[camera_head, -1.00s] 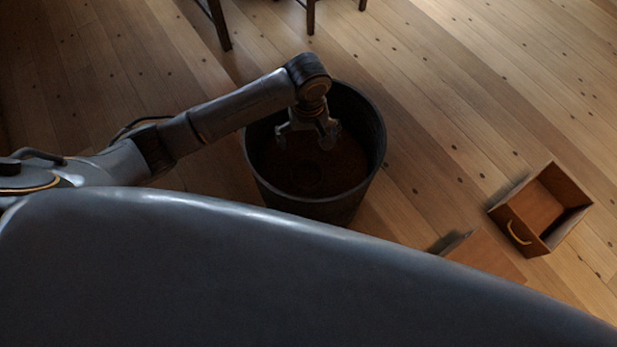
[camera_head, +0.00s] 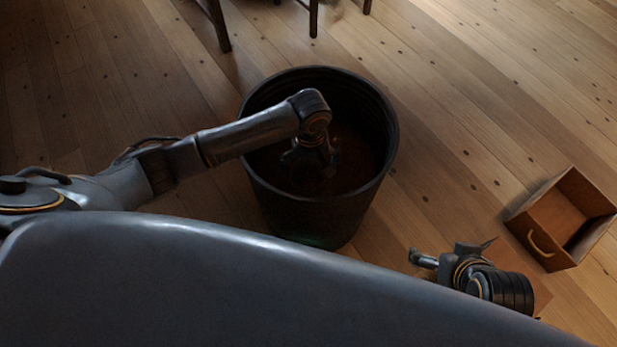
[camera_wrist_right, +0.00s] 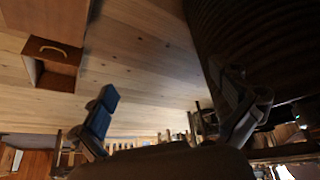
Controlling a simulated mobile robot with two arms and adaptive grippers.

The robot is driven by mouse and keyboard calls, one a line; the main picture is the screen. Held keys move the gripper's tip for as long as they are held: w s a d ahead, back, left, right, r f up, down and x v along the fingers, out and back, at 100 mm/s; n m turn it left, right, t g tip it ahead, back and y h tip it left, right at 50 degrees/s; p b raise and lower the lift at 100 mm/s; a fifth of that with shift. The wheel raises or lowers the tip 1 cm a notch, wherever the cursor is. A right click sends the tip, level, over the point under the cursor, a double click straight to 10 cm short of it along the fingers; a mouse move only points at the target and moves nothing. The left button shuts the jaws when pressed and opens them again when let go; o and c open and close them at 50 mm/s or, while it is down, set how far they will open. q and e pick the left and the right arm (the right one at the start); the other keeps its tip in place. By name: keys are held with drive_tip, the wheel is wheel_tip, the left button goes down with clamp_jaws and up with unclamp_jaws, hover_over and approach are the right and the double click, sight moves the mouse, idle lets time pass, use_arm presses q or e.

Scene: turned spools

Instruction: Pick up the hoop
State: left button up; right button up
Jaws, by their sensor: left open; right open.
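I cannot make out a hoop in any view now. My left gripper (camera_head: 312,168) reaches down inside a dark round bin (camera_head: 262,192) in the head view. Its fingers are apart, but they are dim, and the bin floor under them is partly hidden by the gripper and my arm. My right gripper (camera_head: 450,252) is at the lower right of the head view, beside the bin and apart from it. In the right wrist view, my right gripper (camera_wrist_right: 172,112) is open, with nothing between its fingers.
An open wooden drawer box (camera_head: 540,222) with a handle lies on the plank floor (camera_head: 470,110) at right. Dark furniture legs (camera_head: 216,25) stand at the top. The bin's ribbed wall (camera_wrist_right: 270,45) fills the upper right of the wrist view.

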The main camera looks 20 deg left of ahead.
sight(309, 182)
use_arm(q)
wheel_tip(309, 182, down, 2)
drive_tip(key=shift+f+b, duration=0.1)
drive_tip(key=shift+b, duration=0.25)
drive_tip(key=shift+w+a+f+b, duration=0.15)
drive_tip(key=shift+f+b, duration=0.25)
drive_tip(key=shift+f, duration=0.2)
drive_tip(key=shift+w+a+f+b, duration=0.1)
drive_tip(key=shift+f+b, duration=0.25)
drive_tip(key=shift+f, duration=0.2)
wheel_tip(309, 182, down, 2)
drive_tip(key=shift+f+b, duration=0.15)
drive_tip(key=shift+b, duration=0.45)
drive_tip(key=shift+f, duration=0.1)
drive_tip(key=c, duration=0.7)
use_arm(e)
drive_tip(key=w+a+r+t+y, duration=0.2)
drive_tip(key=w+a+r+t, duration=0.3)
drive_tip(key=w+r+t, duration=0.4)
drive_tip(key=w+r, duration=0.2)
drive_tip(key=w, duration=0.1)
drive_tip(key=shift+w+r+n+t+y, duration=0.15)
drive_tip(key=shift+w+n+t+y, duration=0.15)
drive_tip(key=shift+w+t+y, duration=0.1)
